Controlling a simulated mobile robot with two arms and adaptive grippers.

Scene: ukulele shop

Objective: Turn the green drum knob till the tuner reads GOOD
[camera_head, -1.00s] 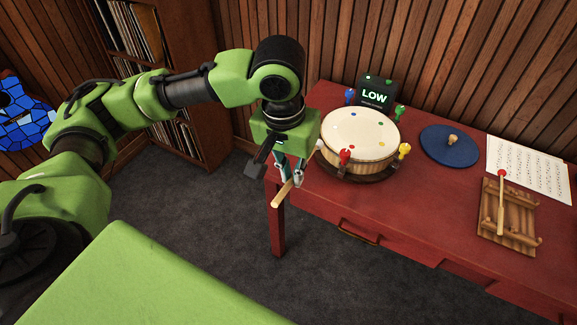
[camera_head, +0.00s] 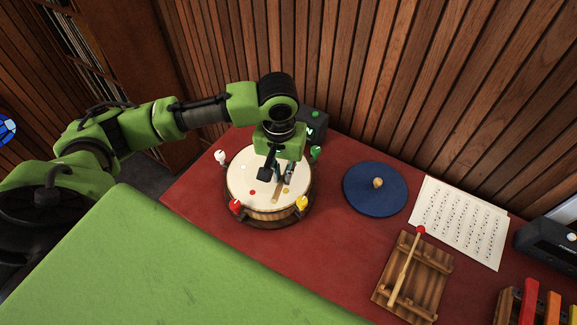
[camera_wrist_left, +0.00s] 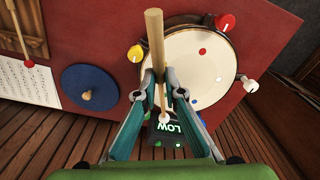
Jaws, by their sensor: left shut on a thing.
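The green drum knob (camera_head: 316,152) stands at the far right rim of the drum (camera_head: 238,176); I cannot make it out in the left wrist view. The tuner (camera_head: 315,120) behind the drum is partly hidden by my arm, but in the left wrist view its screen (camera_wrist_left: 174,129) reads LOW. My left gripper (camera_head: 281,178) is over the drumhead, to the left of the green knob and apart from it. It is shut on a wooden mallet (camera_wrist_left: 156,45) with a small white head.
Red (camera_head: 236,206), yellow (camera_head: 302,203) and white (camera_head: 221,157) knobs ring the drum. Right of it on the red table (camera_head: 330,250) are a blue disc (camera_head: 365,202), sheet music (camera_head: 460,222) and a wooden rack (camera_head: 425,285) with a red-tipped mallet. A slatted wall stands behind.

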